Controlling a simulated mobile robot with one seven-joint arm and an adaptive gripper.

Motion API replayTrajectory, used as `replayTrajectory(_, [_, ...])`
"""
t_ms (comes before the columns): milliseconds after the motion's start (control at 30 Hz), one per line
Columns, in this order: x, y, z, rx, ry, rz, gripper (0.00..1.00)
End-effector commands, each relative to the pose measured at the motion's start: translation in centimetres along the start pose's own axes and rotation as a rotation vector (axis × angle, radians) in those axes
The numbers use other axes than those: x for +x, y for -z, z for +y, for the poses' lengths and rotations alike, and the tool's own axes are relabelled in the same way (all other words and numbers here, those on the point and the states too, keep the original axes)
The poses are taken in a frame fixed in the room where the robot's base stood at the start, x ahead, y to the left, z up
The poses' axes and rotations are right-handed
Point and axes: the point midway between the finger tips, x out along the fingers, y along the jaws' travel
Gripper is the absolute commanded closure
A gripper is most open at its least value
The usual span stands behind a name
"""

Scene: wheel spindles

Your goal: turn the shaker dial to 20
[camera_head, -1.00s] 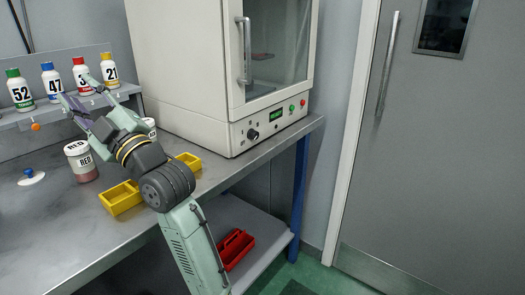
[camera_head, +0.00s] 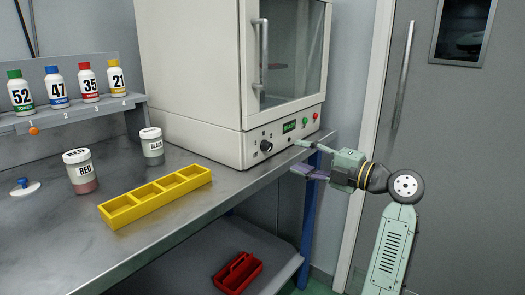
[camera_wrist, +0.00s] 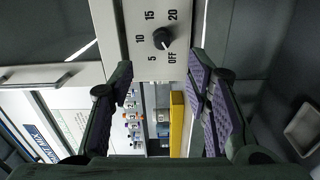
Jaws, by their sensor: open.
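The dial (camera_head: 266,146) is a black knob on the cream front panel of the cabinet (camera_head: 200,75) in the head view. The wrist view shows the dial (camera_wrist: 162,38) close, with OFF, 5, 10, 15 and 20 printed around it. A small pale mark on the knob's lower right seems to face OFF, but it is too small to be sure. My gripper (camera_head: 298,156) is open and empty, to the right of the dial in the head view. In the wrist view its fingers (camera_wrist: 160,70) are spread on either side, with the dial above the gap between them, not gripped.
A yellow compartment tray (camera_head: 106,212), a red-labelled jar (camera_head: 82,172) and a black-labelled jar (camera_head: 152,146) stand on the bench. Numbered bottles (camera_head: 57,87) stand on the shelf. A red caddy (camera_head: 238,272) sits below. A grey door (camera_head: 455,130) is at the right.

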Motion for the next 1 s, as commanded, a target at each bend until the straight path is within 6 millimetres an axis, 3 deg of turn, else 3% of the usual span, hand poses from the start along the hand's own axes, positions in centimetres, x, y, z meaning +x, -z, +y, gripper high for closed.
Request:
replayTrajectory(67, [-1.5, -0.5, -0.3, -0.023, 0.002, 0.002, 0.56])
replayTrajectory(167, [-1.6, -0.5, -0.3, -0.036, 0.003, 0.009, 0.56])
replayTrajectory(700, [7.3, -0.5, -0.2, -0.034, 0.004, 0.008, 0.56])
replayTrajectory(1000, [8.9, -0.5, -0.4, -0.034, 0.002, 0.007, 0.56])
